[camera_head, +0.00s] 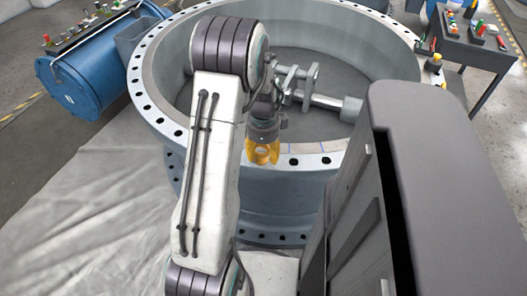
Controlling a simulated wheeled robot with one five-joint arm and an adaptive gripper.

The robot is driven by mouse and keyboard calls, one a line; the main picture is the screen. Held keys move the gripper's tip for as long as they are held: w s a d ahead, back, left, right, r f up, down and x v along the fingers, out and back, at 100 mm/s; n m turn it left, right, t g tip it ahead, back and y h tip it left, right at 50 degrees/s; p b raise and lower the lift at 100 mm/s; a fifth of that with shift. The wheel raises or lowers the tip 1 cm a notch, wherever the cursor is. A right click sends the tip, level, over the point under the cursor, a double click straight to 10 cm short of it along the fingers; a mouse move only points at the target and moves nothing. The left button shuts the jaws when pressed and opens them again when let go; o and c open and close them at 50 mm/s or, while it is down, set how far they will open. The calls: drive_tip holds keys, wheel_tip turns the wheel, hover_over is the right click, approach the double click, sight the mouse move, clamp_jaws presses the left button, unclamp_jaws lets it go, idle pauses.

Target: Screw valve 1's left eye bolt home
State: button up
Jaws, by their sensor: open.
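Valve 1 (145,75) is a large grey ring lying flat, with bolt holes around its flange. Its inner shaft (325,101) shows inside. An orange ring-shaped part (262,157), seemingly the left eye bolt, is at the near flange, directly below my wrist. My gripper (263,143) points down at the orange part and is open. Its fingers are small and hard to separate from the orange part. I cannot tell whether they touch it or how deep its thread sits. Another yellow eye bolt (434,64) shows on the right flange.
A blue cylinder (95,72) with small items on top lies at the upper left. A dark table (470,45) with colored parts stands at the upper right. A grey sheet (90,205) covers the floor at left, clear of objects.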

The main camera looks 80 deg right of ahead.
drive_tip(key=shift+r, duration=0.1)
wheel_tip(320, 180, up, 12)
drive_tip(key=shift+f, duration=0.1)
idle(0.4)
drive_tip(key=shift+n, duration=0.3)
idle(0.6)
